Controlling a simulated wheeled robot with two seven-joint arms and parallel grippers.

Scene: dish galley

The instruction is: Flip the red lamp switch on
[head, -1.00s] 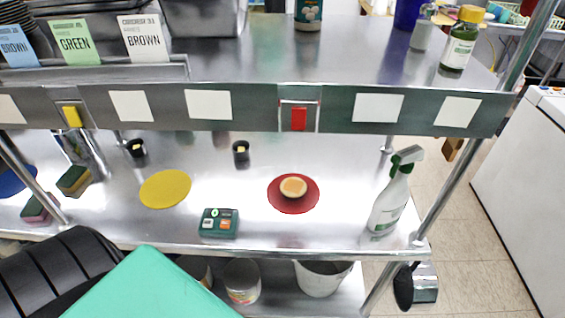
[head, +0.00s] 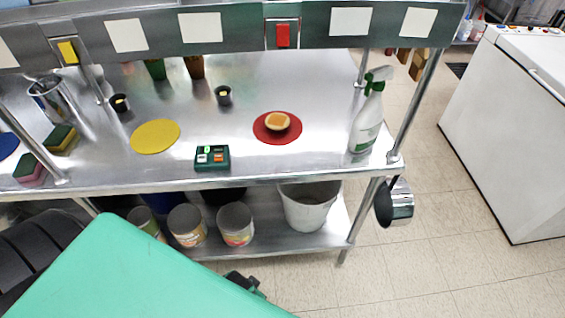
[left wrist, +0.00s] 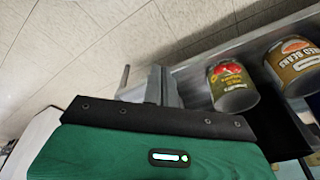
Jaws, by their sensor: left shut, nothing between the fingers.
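The red switch (head: 283,36) sits in a frame on the front rail (head: 239,30) of the steel shelf, at the top of the head view. I cannot tell which way it is set. A yellow switch (head: 68,52) is on the same rail at the left. My left arm's green link fills the bottom of the head view. My left gripper (left wrist: 162,86) shows in the left wrist view, shut and empty, near the low shelf and floor. It is well away from the red switch. My right gripper is not in view.
Below the rail, the steel counter holds a red disc (head: 293,135) with a bun, a yellow disc (head: 155,136), a green box (head: 212,157) and a spray bottle (head: 367,118). Cans (head: 236,223) and a bucket (head: 311,205) stand underneath.

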